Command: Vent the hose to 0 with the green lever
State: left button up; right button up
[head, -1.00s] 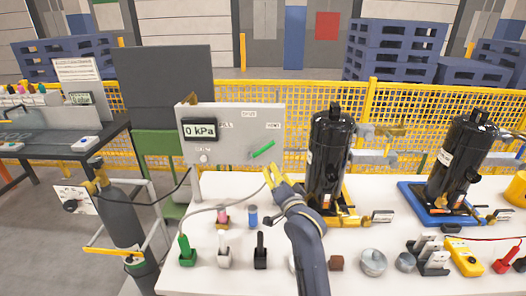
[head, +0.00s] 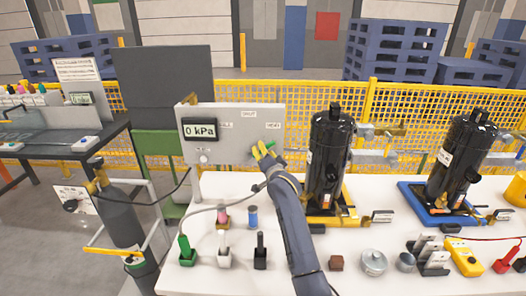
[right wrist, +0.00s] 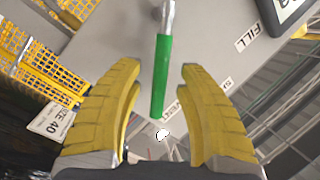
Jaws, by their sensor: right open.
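A grey panel (head: 225,152) stands at the back of the white table, and its display (head: 199,130) reads 0 kPa. The green lever (right wrist: 161,75) is on this panel; in the head view my gripper covers most of it. My right gripper (head: 263,150) is at the panel's right side. In the right wrist view its yellow fingers (right wrist: 160,82) are open on either side of the lever, with gaps on both sides. A grey hose (head: 208,208) curves over the table to a green-based fitting (head: 185,248). My left gripper is not in view.
Two black compressors (head: 327,165) (head: 460,160) stand right of the panel. Several small fittings and a yellow meter (head: 465,258) line the table front. A gas cylinder (head: 122,215) stands left of the table. A yellow mesh fence (head: 400,108) runs behind.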

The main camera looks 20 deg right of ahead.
jog(key=shift+w, duration=0.65)
jog(key=shift+o, duration=0.3)
grip_shut()
